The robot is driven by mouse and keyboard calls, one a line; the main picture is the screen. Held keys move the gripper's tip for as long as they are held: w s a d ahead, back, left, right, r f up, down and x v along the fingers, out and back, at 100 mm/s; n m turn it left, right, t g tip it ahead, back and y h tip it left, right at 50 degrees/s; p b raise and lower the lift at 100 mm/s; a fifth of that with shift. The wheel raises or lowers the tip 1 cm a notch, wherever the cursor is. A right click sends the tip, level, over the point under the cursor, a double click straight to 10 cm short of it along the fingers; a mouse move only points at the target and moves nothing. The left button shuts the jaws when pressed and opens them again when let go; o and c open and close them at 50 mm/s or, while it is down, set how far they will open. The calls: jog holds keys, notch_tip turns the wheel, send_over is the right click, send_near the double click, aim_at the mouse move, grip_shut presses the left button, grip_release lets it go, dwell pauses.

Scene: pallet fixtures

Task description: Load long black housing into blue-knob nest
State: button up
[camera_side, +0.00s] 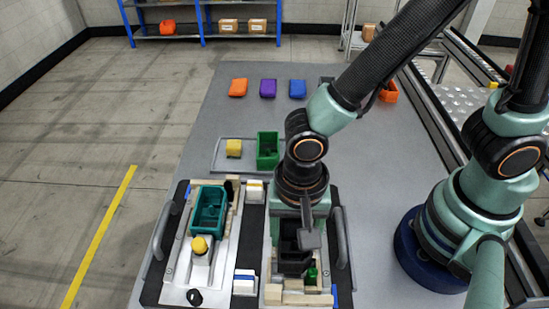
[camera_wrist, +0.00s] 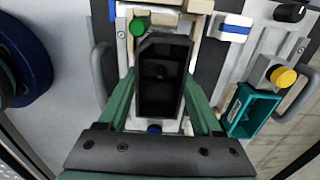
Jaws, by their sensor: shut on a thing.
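A long black open-topped housing (camera_side: 292,246) is gripped between the fingers of my gripper (camera_side: 308,232). In the wrist view the housing (camera_wrist: 163,85) lies lengthwise between the two green fingers of my gripper (camera_wrist: 162,103). It is over or in the right-hand nest (camera_side: 290,299); I cannot tell whether it rests on the nest floor. A green knob (camera_side: 311,274) stands beside its near end and also shows in the wrist view (camera_wrist: 138,27). A small blue part (camera_wrist: 154,128) shows at the housing's other end; I cannot tell whether it is a knob.
The left nest holds a teal housing (camera_side: 208,210) and has a yellow knob (camera_side: 199,245). Behind are a green bin (camera_side: 267,148) and a yellow block (camera_side: 234,148). Orange (camera_side: 238,87), purple (camera_side: 268,88) and blue (camera_side: 298,88) parts lie farther back. The table's left-middle is clear.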

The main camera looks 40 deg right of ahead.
jog(key=shift+f, duration=0.3)
jog(key=shift+f, duration=0.35)
jog(key=shift+f, duration=0.25)
jog(key=o, duration=1.5)
jog(key=shift+o, duration=0.2)
jog(key=shift+a, duration=0.1)
notch_tip(320, 180, up, 12)
jog(key=w+d+r+n+t, duration=0.2)
jog(key=w+d+n, duration=0.1)
jog(key=d, duration=0.4)
jog(key=w+d+r+n+t, duration=0.1)
jog(key=w+d+r+n, duration=0.2)
jog(key=d, duration=0.5)
jog(key=w+d+r+n+t, duration=0.2)
jog(key=w+d+r+n, duration=0.1)
jog(key=d, duration=0.4)
jog(key=shift+w+d+r+t, duration=0.15)
jog(key=shift+w+r+t, duration=0.05)
jog(key=shift+w+t, duration=0.1)
